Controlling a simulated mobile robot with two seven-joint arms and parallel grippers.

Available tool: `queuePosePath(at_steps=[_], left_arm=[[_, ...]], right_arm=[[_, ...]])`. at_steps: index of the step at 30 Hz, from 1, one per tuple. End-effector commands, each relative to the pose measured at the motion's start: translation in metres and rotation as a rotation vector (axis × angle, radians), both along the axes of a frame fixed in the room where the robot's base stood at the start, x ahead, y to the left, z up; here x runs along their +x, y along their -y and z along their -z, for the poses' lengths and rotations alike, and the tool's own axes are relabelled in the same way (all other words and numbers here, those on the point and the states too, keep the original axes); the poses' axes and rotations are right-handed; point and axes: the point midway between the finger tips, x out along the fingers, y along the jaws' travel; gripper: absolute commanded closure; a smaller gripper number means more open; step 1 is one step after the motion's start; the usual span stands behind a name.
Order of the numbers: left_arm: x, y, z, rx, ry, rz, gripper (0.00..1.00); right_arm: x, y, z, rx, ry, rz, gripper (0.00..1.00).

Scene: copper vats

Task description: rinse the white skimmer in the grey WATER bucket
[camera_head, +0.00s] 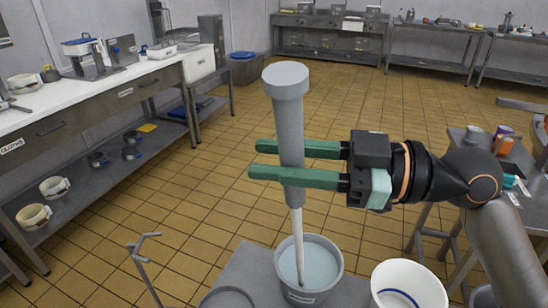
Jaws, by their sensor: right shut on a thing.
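My right gripper (257,159) comes in from the right with its green fingers closed around the thick grey handle of the skimmer (290,120). The skimmer hangs nearly upright, its wide grey end at the top. Its thin white shaft runs down into the grey bucket (335,262), which holds pale blue water. The lower end of the skimmer is in or over the water, and I cannot make out its head. The label on the bucket's front is too small to read. My left gripper is out of view.
A white bucket with a blue line (415,283) stands right of the grey bucket. A grey round rim (228,298) shows at the lower left, beside a thin metal stand (145,245). A side table (520,165) holds small items at right. The tiled floor (190,210) is open.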

Motion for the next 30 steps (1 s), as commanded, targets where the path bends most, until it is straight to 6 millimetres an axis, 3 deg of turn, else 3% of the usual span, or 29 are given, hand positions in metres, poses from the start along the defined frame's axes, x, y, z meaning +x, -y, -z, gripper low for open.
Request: queuePosePath(at_steps=[13,23,30], left_arm=[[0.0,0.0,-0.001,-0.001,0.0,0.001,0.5],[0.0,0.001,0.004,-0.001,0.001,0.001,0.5],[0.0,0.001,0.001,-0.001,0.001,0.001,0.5]], right_arm=[[0.002,-0.007,-0.001,0.001,0.001,0.001,1.0],[-0.001,0.004,0.001,-0.001,0.002,0.001,1.0],[0.002,-0.005,-0.002,0.002,0.002,-0.001,1.0]])
